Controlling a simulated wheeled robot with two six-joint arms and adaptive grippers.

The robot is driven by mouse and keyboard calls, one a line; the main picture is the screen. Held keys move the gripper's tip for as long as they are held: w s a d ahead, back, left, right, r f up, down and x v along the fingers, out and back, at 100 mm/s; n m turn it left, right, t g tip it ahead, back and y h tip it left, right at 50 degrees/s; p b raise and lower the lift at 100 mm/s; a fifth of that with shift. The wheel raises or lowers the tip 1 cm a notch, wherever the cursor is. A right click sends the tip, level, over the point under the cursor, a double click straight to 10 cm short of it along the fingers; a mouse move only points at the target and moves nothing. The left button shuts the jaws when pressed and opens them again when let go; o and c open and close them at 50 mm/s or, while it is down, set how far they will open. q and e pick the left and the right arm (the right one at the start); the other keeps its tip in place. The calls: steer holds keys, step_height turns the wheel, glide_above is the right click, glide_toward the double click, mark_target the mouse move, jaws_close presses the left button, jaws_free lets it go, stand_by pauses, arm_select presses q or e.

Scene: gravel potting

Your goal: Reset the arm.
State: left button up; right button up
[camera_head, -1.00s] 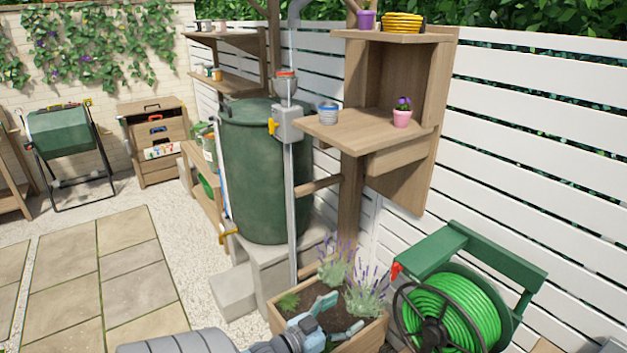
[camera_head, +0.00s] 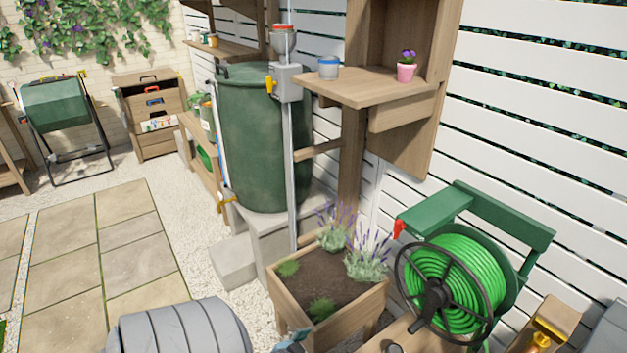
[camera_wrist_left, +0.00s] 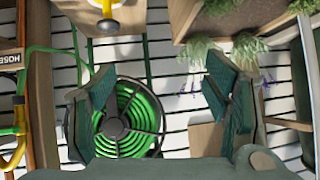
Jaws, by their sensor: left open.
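My left arm shows as a grey rounded link at the bottom of the head view. Only a small teal part of my left gripper (camera_head: 290,343) shows at the bottom edge, in front of the wooden planter (camera_head: 340,316). In the left wrist view my left gripper (camera_wrist_left: 158,95) has its two teal fingers wide apart, with nothing between them. Behind them are the green hose reel (camera_wrist_left: 125,118) and white slats. My right gripper is in neither view.
The hose reel (camera_head: 455,285) stands right of the planter. A grey-blue pot (camera_head: 328,68) and a pink flower pot (camera_head: 406,72) stand on the wooden shelf (camera_head: 365,88). A green barrel (camera_head: 262,145) stands behind. The paving at left is clear.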

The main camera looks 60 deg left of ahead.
arm_select(q)
steer(key=shift+s+f, duration=0.15)
steer(key=shift+f, duration=0.05)
stand_by(0.5)
steer(key=s+d+f+g, duration=0.2)
steer(key=s+f+g, duration=0.3)
steer(key=s+f, duration=0.5)
steer(key=s+d+f+g, duration=0.2)
steer(key=s+d+f, duration=0.1)
steer(key=s+d, duration=0.3)
steer(key=s+d+f+m+g+h, duration=0.1)
steer(key=s+d+f+g, duration=0.1)
steer(key=s+d, duration=0.4)
steer(key=shift+s+f+g, duration=0.4)
steer(key=shift+s+f, duration=0.05)
steer(key=shift+s, duration=0.7)
